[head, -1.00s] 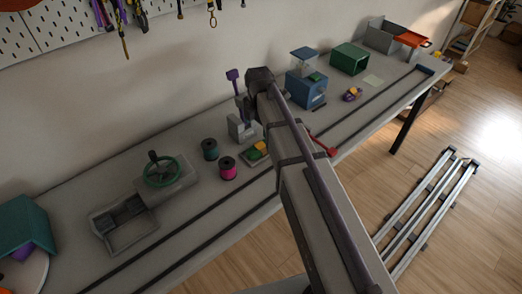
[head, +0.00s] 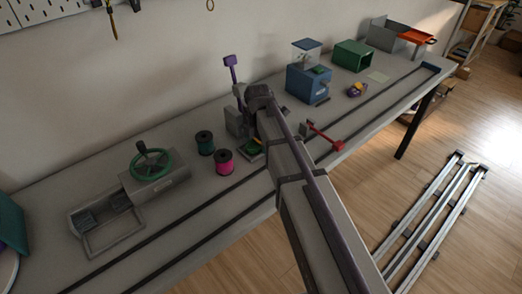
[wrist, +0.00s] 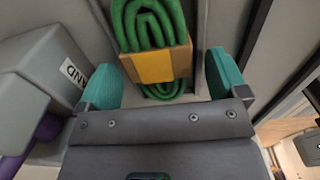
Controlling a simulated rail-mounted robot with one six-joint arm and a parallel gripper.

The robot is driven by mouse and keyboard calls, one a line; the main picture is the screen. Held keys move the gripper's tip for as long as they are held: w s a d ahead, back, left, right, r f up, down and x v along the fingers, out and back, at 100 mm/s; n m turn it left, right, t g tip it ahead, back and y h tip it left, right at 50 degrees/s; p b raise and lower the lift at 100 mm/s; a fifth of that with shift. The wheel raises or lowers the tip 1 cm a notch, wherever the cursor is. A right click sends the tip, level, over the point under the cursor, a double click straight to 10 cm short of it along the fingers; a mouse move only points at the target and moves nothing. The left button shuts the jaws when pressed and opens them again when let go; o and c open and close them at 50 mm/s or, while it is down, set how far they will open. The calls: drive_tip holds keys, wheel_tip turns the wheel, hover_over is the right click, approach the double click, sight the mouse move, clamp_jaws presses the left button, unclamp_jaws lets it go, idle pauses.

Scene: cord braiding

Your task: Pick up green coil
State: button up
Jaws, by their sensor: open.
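The green coil (wrist: 150,22) is a folded bundle of green cord with a yellow-and-tan band around its middle. In the wrist view it lies in a shallow grey tray, between and ahead of my fingers. In the head view the coil (head: 249,149) shows only in part beside my arm, which hides the rest. My gripper (wrist: 161,64) is open, with one teal finger on each side of the coil's band. Gaps show between both fingers and the coil, and nothing is held. My gripper's fingers are hidden in the head view.
A grey device (wrist: 35,75) with a purple lever stands close on the left in the wrist view. A dark green spool (head: 205,143) and a pink spool (head: 225,162) stand left of the coil. A red-handled lever (head: 325,136) is to the right. Dark rails run along the bench front.

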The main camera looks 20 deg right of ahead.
sight(258, 141)
drive_tip(key=shift+r, duration=0.15)
drive_tip(key=c, duration=1.2)
drive_tip(key=shift+o, duration=0.2)
wheel_tip(258, 141, up, 10)
drive_tip(key=p, duration=1)
drive_tip(key=shift+r+p, duration=0.2)
drive_tip(key=shift+p, duration=0.1)
